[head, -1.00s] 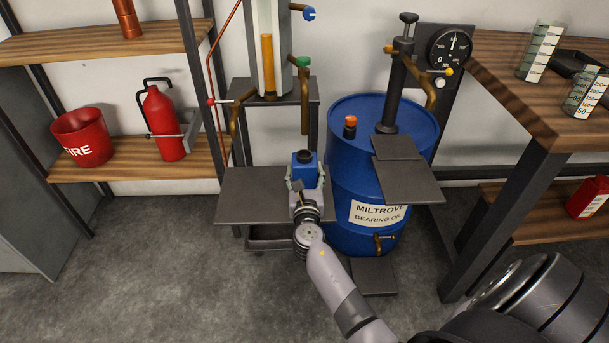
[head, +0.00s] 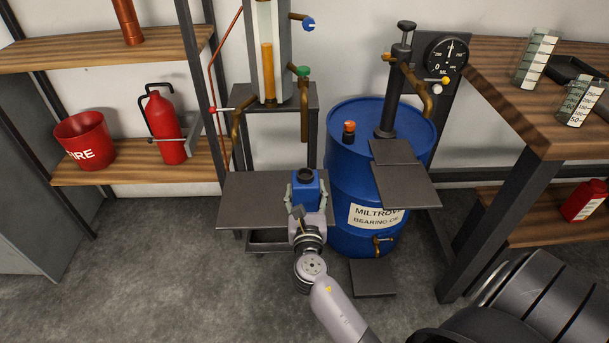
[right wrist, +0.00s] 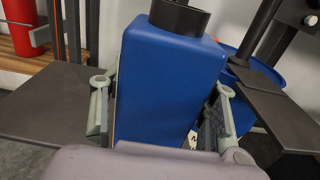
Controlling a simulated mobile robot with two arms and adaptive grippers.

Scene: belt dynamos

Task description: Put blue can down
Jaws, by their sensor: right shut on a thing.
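The blue can (head: 306,188) has a square body and a black round neck. It is upright between the fingers of my right gripper (head: 305,192), which is shut on it. In the head view it overlaps the right part of a dark grey shelf plate (head: 250,200) below the sight-glass column. I cannot tell whether its base touches the plate. In the right wrist view the can (right wrist: 168,85) fills the middle, with a gripper finger on each side and the plate (right wrist: 45,105) to its left. My left gripper is not in view.
A blue oil drum (head: 345,170) stands close to the right of the can, with a pump and a grey side plate (head: 405,185). Brass taps (head: 304,115) hang above the shelf plate. A wooden workbench (head: 510,90) is at the right. The shelf plate's left part is bare.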

